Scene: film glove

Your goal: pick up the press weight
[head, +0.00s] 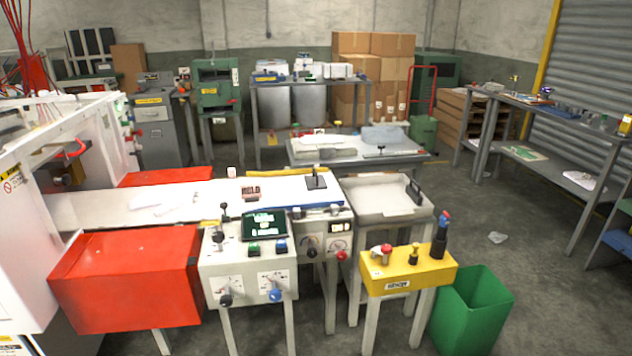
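A small dark plate with an upright handle (316,182) stands on the right end of the long white work surface (110,208); it looks like the press weight, but I cannot tell for sure. A similar small dark item with an upright post (381,151) stands on the grey table (345,155) behind. Neither of my grippers is in view, and nothing is seen touching either item.
A control box (235,275) with knobs and a screen stands in front of the work surface. Right of it are a grey tray (375,212), a yellow control stand (410,272) and a green bin (472,310). Red housings (125,280) flank the left side. The right floor is mostly clear.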

